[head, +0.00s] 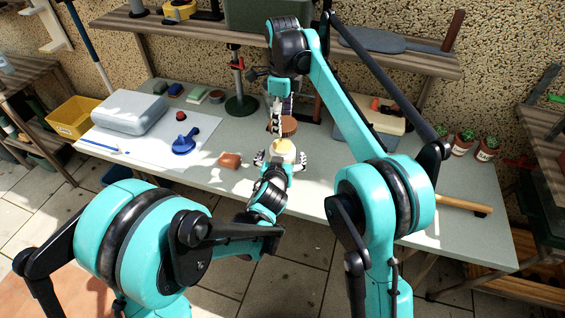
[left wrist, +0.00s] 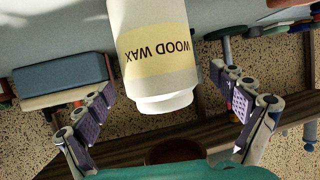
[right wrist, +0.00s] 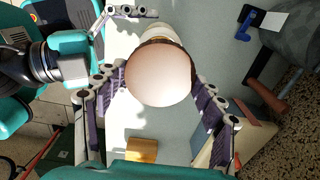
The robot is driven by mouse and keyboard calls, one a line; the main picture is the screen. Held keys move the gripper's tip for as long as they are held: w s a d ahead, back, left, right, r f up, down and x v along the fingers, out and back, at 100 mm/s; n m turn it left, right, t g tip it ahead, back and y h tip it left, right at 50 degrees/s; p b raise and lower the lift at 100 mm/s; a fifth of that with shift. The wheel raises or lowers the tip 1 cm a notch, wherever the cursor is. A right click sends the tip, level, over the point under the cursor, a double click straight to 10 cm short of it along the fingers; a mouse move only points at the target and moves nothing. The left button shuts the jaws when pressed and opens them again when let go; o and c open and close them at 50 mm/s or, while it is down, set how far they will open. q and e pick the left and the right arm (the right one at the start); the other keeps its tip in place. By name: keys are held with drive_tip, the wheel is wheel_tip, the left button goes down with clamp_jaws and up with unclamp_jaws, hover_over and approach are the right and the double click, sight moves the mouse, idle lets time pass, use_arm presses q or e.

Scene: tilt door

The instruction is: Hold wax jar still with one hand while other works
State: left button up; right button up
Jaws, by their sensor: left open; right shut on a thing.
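The white wax jar (head: 284,156) stands on the pale workbench (head: 215,178) near its front edge, with a yellowish top. The left wrist view shows its "WOOD WAX" label and bare white neck (left wrist: 164,103). My left gripper (head: 281,163) is open, its fingers (left wrist: 170,105) on either side of the jar with gaps. My right gripper (head: 276,122) is shut on a round brown lid (head: 289,126), just behind the jar's top in the head view. The lid's pale round face (right wrist: 158,75) fills the space between the right fingers (right wrist: 160,105) and hides much of the jar.
A reddish-brown block (head: 230,160) and a blue tool (head: 185,143) lie left of the jar. A grey case (head: 130,112) is farther left. A wooden-handled tool (head: 463,205) lies at right. A shelf (head: 400,58) runs above the bench's back. Bench right of the jar looks clear.

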use_arm(q)
drive_tip(key=shift+x, duration=0.9)
drive_tip(key=c, duration=1.8)
use_arm(e)
hover_over(283, 145)
drive_tip(key=shift+a+f, duration=0.15)
drive_tip(key=shift+f, duration=2.35)
drive_tip(key=shift+f, duration=0.9)
drive_tip(key=shift+f, duration=0.6)
